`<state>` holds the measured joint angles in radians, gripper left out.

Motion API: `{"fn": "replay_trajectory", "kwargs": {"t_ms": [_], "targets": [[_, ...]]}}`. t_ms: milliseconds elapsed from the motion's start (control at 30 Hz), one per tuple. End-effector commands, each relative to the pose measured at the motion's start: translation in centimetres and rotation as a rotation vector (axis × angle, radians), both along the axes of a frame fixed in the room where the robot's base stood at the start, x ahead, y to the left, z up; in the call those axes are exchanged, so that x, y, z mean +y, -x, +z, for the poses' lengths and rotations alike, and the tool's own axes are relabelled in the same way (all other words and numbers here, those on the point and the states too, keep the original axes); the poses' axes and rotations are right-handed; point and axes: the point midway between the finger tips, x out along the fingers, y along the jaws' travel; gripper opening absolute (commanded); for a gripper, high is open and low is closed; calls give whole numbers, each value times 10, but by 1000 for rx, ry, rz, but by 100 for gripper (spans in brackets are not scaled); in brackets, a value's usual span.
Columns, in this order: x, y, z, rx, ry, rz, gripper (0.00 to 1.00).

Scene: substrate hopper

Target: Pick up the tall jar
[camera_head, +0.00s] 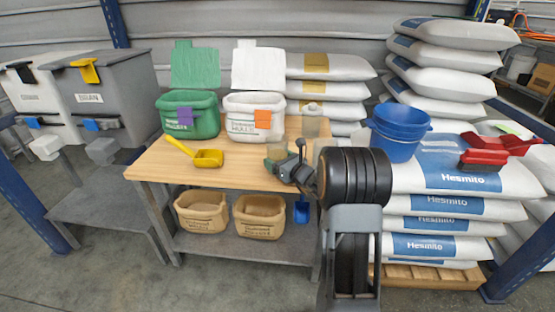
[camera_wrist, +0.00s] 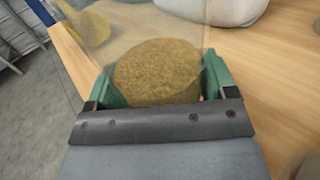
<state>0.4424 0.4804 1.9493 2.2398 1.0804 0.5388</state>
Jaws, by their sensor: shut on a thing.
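A clear jar with brown grainy material in its lower part (camera_wrist: 158,72) stands between the green fingers of my gripper (camera_wrist: 160,82) in the wrist view. The fingers touch it on both sides, and its top runs out of the picture. In the head view my gripper (camera_head: 284,166) is at the right part of the wooden table, with the held jar (camera_head: 277,151) partly hidden behind it. I cannot tell whether the jar touches the table. Another clear jar (camera_head: 311,121) stands behind, to the right.
The wooden table (camera_head: 150,170) also bears a yellow scoop (camera_head: 207,158), a green tub (camera_head: 190,118) and a white tub (camera_head: 253,122). Blue buckets (camera_head: 398,130) and a red scoop (camera_head: 484,158) rest on stacked sacks at the right. The table's front left is clear.

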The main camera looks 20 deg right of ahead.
Motion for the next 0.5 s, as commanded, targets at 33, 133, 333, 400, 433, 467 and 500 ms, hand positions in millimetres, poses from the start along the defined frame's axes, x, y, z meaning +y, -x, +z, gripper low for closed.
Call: {"fn": "replay_trajectory", "kwargs": {"t_ms": [33,133,333,400,433,467,500], "targets": [[0,0,1,-1,1,0,44],[0,0,2,-2,0,0,44],[0,0,26,-4,3,0,44],[0,0,40,-5,3,0,44],[0,0,46,-5,3,0,44],[0,0,51,-5,3,0,44],[0,0,58,-4,3,0,44]]}}
